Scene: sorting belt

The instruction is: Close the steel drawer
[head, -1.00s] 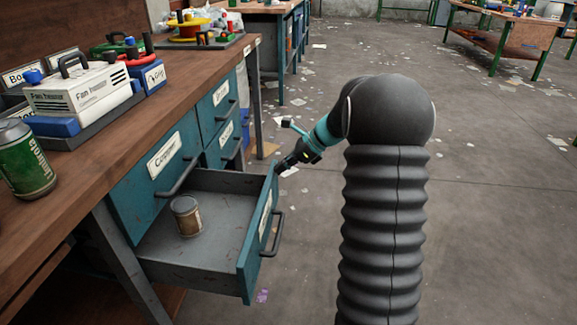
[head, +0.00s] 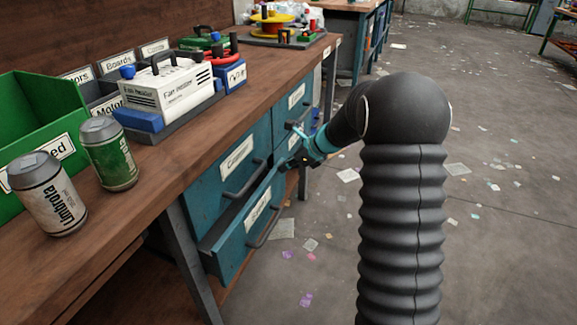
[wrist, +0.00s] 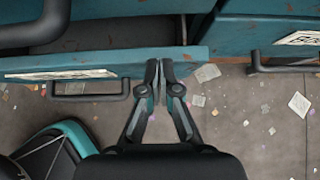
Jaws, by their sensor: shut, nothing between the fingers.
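The steel drawer (head: 236,240) is the lower teal drawer with a white label and a dark bar handle (head: 266,219). It stands a little way out from the bench, with a narrow dark gap behind its front. Its inside is mostly hidden in the head view. In the wrist view the drawer front (wrist: 150,62) runs across the upper left, with a strip of grey interior behind it. My gripper (wrist: 165,66) is shut and empty, its fingertips at the right end of the drawer front, apparently touching it. My gripper also shows in the head view (head: 284,166).
A closed teal drawer (head: 236,158) sits above, with further drawers to its right. Two cans (head: 110,155), a green bin (head: 30,120) and a white boxed device (head: 165,90) stand on the wooden bench (head: 150,205). Open floor with scattered paper lies to the right.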

